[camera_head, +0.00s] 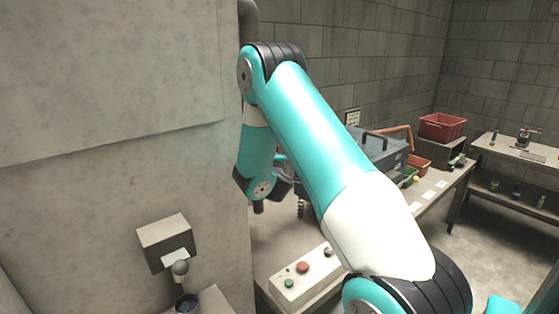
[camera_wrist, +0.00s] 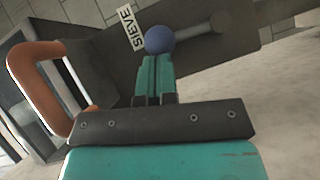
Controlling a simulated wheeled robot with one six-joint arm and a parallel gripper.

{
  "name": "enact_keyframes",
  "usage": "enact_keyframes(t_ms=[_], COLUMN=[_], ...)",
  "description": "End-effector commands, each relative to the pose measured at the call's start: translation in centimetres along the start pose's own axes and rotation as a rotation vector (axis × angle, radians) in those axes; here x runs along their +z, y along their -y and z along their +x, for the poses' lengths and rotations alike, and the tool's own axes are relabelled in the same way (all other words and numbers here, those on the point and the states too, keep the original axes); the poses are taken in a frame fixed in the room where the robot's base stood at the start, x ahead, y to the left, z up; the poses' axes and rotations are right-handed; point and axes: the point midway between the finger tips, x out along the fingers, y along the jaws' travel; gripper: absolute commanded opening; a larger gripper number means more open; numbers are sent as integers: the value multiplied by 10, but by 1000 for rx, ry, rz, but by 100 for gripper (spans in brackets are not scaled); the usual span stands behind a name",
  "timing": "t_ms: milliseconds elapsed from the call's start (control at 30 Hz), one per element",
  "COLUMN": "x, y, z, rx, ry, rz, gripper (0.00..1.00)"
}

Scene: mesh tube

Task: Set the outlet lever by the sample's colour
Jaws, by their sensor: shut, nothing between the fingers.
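In the wrist view a lever with a blue ball knob (camera_wrist: 159,39) and a grey rod (camera_wrist: 198,30) sits on a dark bar. A white label reading SIEVE (camera_wrist: 130,27) is just left of the knob. My gripper (camera_wrist: 157,68) is shut, with its teal fingertips at the knob's lower edge and nothing between them. I cannot tell whether they touch it. In the head view my arm hides the fingers and the lever. A dark cup (camera_head: 187,303) stands below a round grey spout or knob (camera_head: 180,268) at lower left; its contents are unclear.
An orange handle (camera_wrist: 38,90) is left of my gripper. A control box (camera_head: 305,277) with green and red buttons lies below my arm. A blue-grey machine (camera_head: 388,155) stands behind it. A red crate (camera_head: 442,127) and side bench are at right. A concrete wall (camera_head: 110,150) fills the left.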

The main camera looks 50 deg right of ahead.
Motion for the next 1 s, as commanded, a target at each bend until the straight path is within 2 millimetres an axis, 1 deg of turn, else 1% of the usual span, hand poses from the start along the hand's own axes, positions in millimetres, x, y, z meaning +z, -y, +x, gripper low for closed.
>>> enact_keyframes(t_ms=[33, 133, 600, 1000], x=[-5, -5, 17, 24], y=[-2, -4, -12, -11], z=[0, 2, 17, 22], rx=[-3, -2, -1, -3], ry=[-9, -16, -14, -14], rz=[-2, -2, -3, -4], gripper=[0, 0, 0, 0])
